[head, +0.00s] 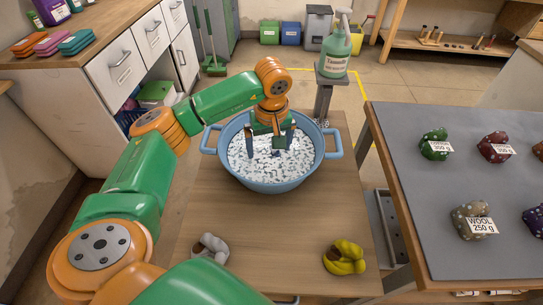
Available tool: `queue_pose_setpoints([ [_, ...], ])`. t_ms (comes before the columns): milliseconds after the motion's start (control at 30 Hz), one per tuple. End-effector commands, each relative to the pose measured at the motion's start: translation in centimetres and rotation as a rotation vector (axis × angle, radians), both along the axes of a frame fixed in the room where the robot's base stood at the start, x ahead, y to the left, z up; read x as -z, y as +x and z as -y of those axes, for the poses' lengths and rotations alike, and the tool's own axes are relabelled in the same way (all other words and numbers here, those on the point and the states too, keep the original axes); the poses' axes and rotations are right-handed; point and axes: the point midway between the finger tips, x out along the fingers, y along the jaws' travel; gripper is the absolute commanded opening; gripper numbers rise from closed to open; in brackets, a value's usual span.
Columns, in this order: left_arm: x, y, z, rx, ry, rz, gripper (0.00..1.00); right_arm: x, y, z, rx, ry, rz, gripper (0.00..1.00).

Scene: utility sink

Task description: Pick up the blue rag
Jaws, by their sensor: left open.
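My left gripper (265,152) points down inside the blue two-handled basin (211,150), its fingers apart at the foamy white contents. A small dark blue patch (276,154) shows in the foam by the right finger; it may be part of the blue rag, most of which would be hidden. I cannot tell whether the finger touches it. A grey-white rag-like bundle (210,248) and a yellow one (345,257) lie on the wooden table in front of the basin. My right gripper is not in view.
A green pump bottle (336,50) stands on a post behind the basin. The grey-topped table (450,190) at right holds several coloured, labelled bundles, including a blue-purple one (534,219) at the edge. The wooden tabletop (280,225) between basin and front bundles is clear.

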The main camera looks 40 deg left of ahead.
Motion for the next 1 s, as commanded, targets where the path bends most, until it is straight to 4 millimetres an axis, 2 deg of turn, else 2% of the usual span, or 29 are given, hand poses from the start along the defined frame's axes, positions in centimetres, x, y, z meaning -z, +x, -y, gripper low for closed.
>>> queue_pose_setpoints([
  [133,2.2,0.2,-0.3,-0.001,0.000,-0.003,1.00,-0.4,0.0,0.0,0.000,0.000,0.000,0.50],
  [367,2.6,0.2,-0.4,0.000,0.001,0.001,1.00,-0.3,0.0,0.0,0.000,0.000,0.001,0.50],
  [467,2.6,0.2,-0.4,0.000,0.000,0.000,0.76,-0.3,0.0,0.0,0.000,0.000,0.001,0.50],
  [600,2.6,0.2,-0.4,0.000,0.000,0.000,0.38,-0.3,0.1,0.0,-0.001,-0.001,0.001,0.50],
  [700,2.5,0.2,-0.4,-0.001,0.000,0.000,0.16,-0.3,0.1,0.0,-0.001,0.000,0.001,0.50],
  [867,2.5,0.3,-0.3,-0.001,0.000,0.002,0.16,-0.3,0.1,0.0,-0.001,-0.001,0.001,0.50],
  [1000,1.6,0.3,-0.4,-0.001,0.000,0.003,0.16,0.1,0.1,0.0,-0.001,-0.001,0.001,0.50],
])
